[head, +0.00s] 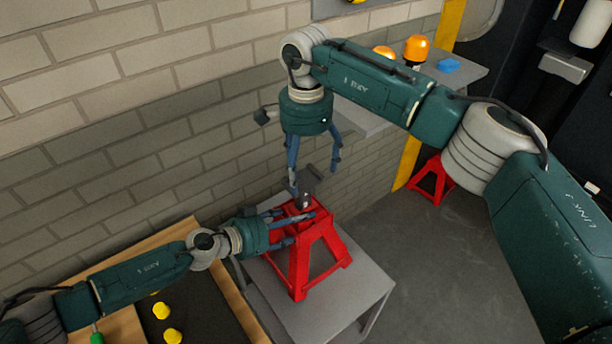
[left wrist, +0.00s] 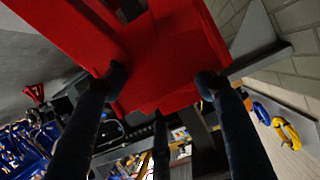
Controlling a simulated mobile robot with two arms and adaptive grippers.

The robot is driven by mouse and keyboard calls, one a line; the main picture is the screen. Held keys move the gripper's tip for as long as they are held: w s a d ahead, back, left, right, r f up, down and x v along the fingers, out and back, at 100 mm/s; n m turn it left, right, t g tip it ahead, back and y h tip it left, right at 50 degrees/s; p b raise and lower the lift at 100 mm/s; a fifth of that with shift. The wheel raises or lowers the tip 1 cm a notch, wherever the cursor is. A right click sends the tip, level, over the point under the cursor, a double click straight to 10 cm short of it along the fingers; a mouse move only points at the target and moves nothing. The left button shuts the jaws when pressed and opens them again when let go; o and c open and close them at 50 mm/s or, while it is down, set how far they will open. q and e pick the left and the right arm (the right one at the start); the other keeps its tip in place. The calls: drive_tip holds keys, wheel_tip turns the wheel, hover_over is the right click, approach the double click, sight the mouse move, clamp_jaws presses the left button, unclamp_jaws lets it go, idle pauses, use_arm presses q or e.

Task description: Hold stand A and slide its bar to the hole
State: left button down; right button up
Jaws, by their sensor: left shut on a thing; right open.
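Red stand A (head: 298,270) stands upright on a small grey table in the head view. Its dark grey bar (head: 308,182) sticks up from the top. My left gripper (head: 300,226) reaches in from the left and is shut on the upper part of the stand. In the left wrist view, the gripper's dark fingers (left wrist: 162,85) press against the red stand (left wrist: 175,55), which fills the top. My right gripper (head: 314,178) is open, pointing down, with its fingers around or beside the bar's top; contact cannot be told. The hole is not discernible.
The grey table (head: 335,300) has bare room in front of the stand. A brick wall (head: 220,150) rises behind. A second red stand (head: 432,182) is on the floor at right. A shelf (head: 465,78) holds orange lamps. A wooden-edged bench (head: 235,300) with yellow pieces is at lower left.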

use_arm(q)
drive_tip(key=shift+a, duration=0.1)
use_arm(e)
wheel_tip(320, 180, up, 8)
drive_tip(key=shift+r, duration=0.1)
use_arm(q)
drive_tip(key=c, duration=0.6)
unclamp_jaws()
